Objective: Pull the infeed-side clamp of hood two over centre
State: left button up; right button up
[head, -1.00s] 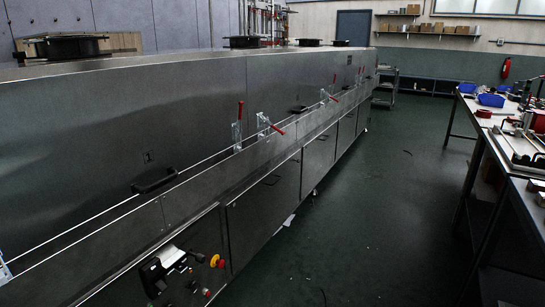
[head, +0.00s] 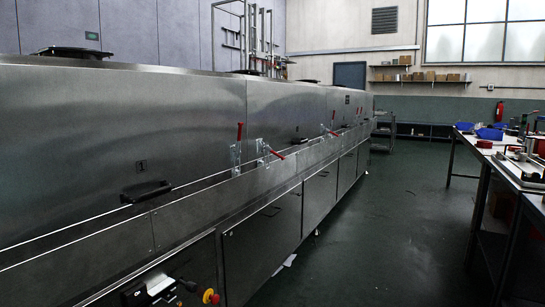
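The dryer's long steel hoods (head: 200,115) run from the left foreground to the far middle, with an upright seam between two hood panels. Just left of the seam, a toggle clamp (head: 237,155) has its red handle upright. Just right of the seam, a second clamp (head: 264,153) has its red handle slanting out to the right, nearly level. Farther along, more red-handled clamps (head: 329,132) show small, one handle slanting outward. I cannot read from the view which end is the infeed.
A black handle (head: 146,190) is on the near hood. Workbenches (head: 490,165) with blue bins stand at the right.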

aim_at(267, 148)
jog(key=i+l, duration=0.35)
jog(key=i, duration=0.3)
jog(key=i+l+u, duration=0.15)
jog(key=i+l, duration=0.2)
jog(key=i, duration=0.25)
jog(key=i+l, duration=0.45)
jog(key=i, duration=0.2)
jog(key=i+l+u, duration=0.1)
jog(key=i+l, duration=0.3)
jog(key=i, duration=0.2)
